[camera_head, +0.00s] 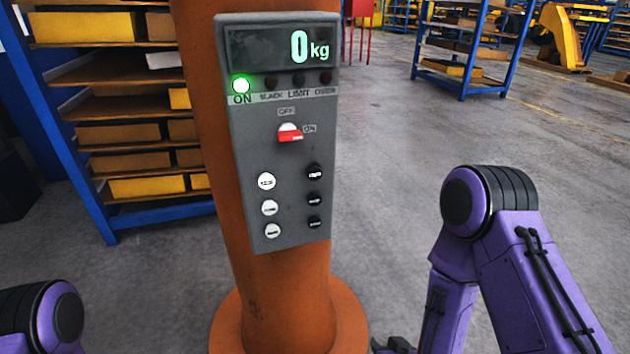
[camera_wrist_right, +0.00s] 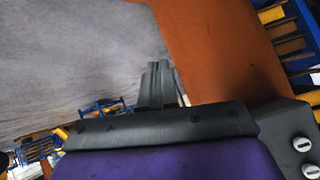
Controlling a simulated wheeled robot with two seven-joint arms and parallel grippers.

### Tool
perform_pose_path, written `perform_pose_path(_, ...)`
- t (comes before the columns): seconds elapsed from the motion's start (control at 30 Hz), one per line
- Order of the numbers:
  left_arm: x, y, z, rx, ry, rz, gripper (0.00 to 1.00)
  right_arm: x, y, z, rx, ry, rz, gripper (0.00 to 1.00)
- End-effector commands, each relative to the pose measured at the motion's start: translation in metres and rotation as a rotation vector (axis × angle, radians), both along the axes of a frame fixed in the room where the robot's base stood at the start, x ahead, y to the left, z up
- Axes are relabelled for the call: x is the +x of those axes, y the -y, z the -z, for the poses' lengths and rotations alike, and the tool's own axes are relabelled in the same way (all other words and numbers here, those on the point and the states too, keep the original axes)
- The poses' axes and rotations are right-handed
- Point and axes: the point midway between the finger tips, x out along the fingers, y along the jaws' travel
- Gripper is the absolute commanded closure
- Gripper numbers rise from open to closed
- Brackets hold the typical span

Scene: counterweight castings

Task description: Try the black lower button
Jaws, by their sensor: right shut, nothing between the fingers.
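The grey control box (camera_head: 283,150) is fixed to an orange post. Its right column holds black buttons: upper (camera_head: 314,172), middle (camera_head: 314,199) and bottom (camera_head: 314,222). Their labels are too small to read. The left column holds white buttons (camera_head: 266,181). My right gripper (camera_head: 393,346) shows only partly at the bottom edge, right of the post and below the box, apart from the buttons. In the right wrist view its fingers (camera_wrist_right: 160,72) are shut and empty, beside the orange post (camera_wrist_right: 220,50). My left gripper is out of view.
The display (camera_head: 283,48) reads 0 kg, and the green ON lamp (camera_head: 240,85) is lit. The red switch (camera_head: 290,134) points toward its ON mark. A blue shelf rack (camera_head: 60,120) stands behind at left. Open floor (camera_head: 400,150) lies to the right.

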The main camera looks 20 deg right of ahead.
Motion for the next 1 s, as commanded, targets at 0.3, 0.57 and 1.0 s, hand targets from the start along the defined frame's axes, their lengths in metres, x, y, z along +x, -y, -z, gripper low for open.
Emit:
perform_pose_path(0.3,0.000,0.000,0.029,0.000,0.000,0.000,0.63,0.098,-0.060,-0.187,0.048,0.769,-0.314,1.00)
perform_pose_path(0.57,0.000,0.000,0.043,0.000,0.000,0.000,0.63,0.082,-0.082,-0.320,0.048,1.280,-0.449,1.00)
perform_pose_path(1.0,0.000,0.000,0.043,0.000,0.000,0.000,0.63,0.071,-0.086,-0.346,0.048,1.386,-0.477,1.00)
